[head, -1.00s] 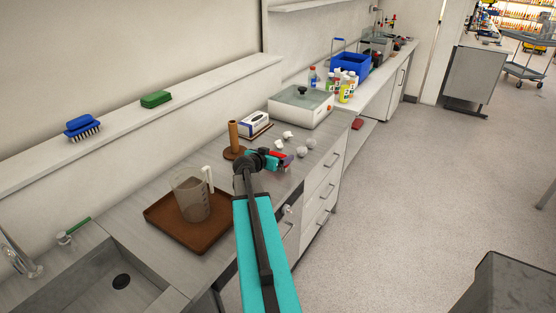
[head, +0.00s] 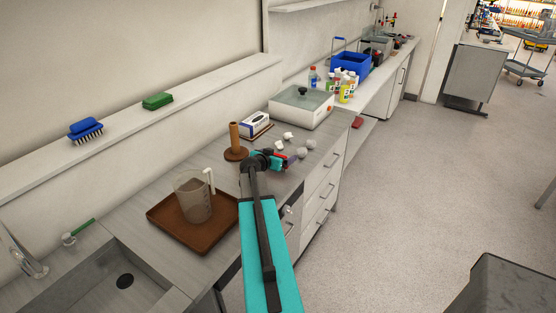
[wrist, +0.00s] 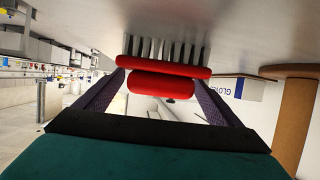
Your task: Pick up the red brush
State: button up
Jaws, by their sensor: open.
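The red brush (wrist: 163,72) shows in the wrist view with its dark and pale bristles against the grey worktop, the picture being turned over. Its rounded red handle lies between the two fingers of my gripper (wrist: 158,82), with a finger on either side. My gripper is open and not closed on the handle; whether a finger touches it I cannot tell. In the head view my gripper (head: 281,162) is low over the counter near its front edge, and it mostly hides the brush there.
A brown post on a round base (head: 235,153), a glove box (head: 255,124) and crumpled white balls (head: 288,136) stand close by. A jug (head: 193,198) sits on a brown tray (head: 165,222). Blue (head: 85,130) and green (head: 157,101) brushes lie on the ledge. A scale (head: 300,107) stands farther back.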

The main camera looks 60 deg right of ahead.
jog(key=shift+p+x, duration=0.3)
jog(key=shift+x, duration=0.7)
jog(key=c, duration=1.2)
jog(key=shift+o, duration=0.2)
jog(key=shift+r, duration=0.1)
